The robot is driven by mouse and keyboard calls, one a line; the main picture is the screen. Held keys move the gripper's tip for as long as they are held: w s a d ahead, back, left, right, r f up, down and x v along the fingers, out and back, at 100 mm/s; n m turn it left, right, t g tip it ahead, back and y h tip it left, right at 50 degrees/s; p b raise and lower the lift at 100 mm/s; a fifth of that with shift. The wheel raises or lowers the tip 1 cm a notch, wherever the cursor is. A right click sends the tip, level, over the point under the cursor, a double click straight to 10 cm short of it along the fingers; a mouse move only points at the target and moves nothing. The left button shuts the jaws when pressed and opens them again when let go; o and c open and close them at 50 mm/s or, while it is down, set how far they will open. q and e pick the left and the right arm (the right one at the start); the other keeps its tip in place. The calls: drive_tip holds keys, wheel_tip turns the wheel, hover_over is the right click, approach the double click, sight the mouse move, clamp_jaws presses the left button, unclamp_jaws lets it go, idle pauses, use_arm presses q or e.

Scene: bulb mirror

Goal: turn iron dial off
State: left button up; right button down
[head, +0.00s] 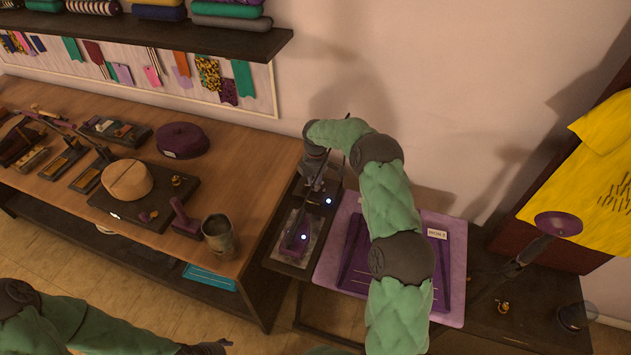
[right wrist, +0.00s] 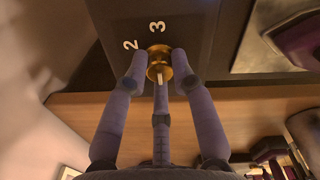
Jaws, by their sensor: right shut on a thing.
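A brass dial (right wrist: 160,66) with a pale pointer mark sits on a dark panel in the right wrist view. White numerals 2 and 3 show beside it, and the pointer aims away from them, toward my wrist. My right gripper (right wrist: 160,70) has a finger on each side of the dial and is shut on it. In the head view the right gripper (head: 312,186) reaches down at the dark iron stand (head: 283,258), and the dial is hidden there. A purple-handled iron (head: 297,238) rests on the stand. My left gripper (head: 208,348) is at the bottom edge, its fingers unclear.
A wooden workbench (head: 248,165) with hat blocks, tools and a mug (head: 219,238) stands left of the stand. A purple pressing mat (head: 335,262) lies to its right. A yellow shirt (head: 600,170) hangs at the far right. A shelf (head: 200,38) is above.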

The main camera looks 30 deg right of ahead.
drive_tip(key=c, duration=1)
unclamp_jaws()
drive_tip(key=shift+c, duration=0.2)
wheel_tip(320, 180, up, 12)
drive_tip(key=shift+s, duration=0.15)
drive_tip(key=shift+a, duration=0.1)
